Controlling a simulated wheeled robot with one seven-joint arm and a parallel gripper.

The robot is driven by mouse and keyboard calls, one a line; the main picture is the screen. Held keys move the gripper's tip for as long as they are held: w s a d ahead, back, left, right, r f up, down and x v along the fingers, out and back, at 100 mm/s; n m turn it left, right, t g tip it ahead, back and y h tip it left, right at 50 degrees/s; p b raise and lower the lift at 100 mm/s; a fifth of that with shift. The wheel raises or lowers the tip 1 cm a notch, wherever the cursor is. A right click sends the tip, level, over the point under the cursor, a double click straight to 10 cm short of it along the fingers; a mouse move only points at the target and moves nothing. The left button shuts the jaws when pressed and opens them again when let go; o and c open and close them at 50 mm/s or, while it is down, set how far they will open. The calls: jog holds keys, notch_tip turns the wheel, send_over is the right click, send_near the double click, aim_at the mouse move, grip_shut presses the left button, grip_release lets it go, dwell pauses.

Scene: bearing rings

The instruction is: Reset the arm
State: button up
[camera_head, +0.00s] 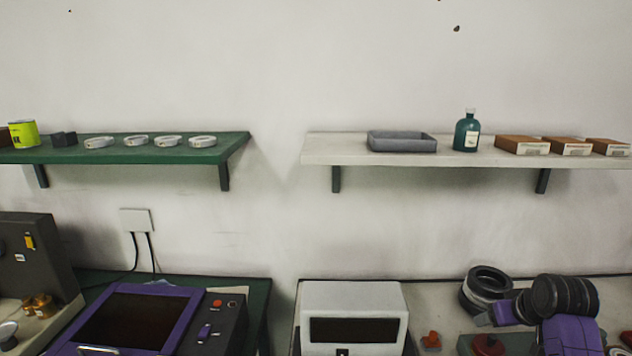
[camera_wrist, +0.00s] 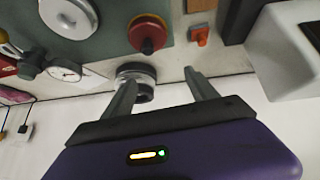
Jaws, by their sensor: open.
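My gripper (camera_wrist: 160,78) is open, with two grey fingers spread wide and nothing held between them. My arm (camera_head: 570,335), purple and black, shows at the lower right of the head view; the fingers cannot be made out there. A stack of dark and pale rings (camera_head: 487,283) stands on the right bench beside my arm. It also shows in the wrist view (camera_wrist: 138,72), behind the left finger, which partly hides it. Several white rings (camera_head: 168,141) lie in a row on the green shelf (camera_head: 200,157), away from my arm.
A white box-shaped machine (camera_head: 352,292) stands left of my arm, with an orange knob (camera_head: 431,340) and a red knob (camera_head: 489,345) between. The pale shelf (camera_head: 320,150) above holds a grey tray (camera_head: 402,146), a teal bottle (camera_head: 467,134) and brown boxes (camera_head: 522,145). The wall between is clear.

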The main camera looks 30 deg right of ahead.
jog(key=w+a+r+m+t+h, duration=0.1)
jog(key=w+a+r+t+h, duration=0.15)
jog(key=w+a+t, duration=0.35)
jog(key=s+a+t+h, duration=0.1)
jog(key=s+a, duration=0.1)
jog(key=a, duration=0.6)
jog(key=s+a+t+h, duration=0.1)
jog(key=s+a, duration=0.2)
jog(key=a, duration=0.4)
jog(key=s+a+f+n+t+y, duration=0.1)
jog(key=s+a+n+y, duration=0.6)
jog(key=s+a, duration=1.8)
jog(key=shift+s+y+b, duration=0.15)
jog(key=shift+y+b, duration=0.3)
jog(key=shift+y, duration=0.6)
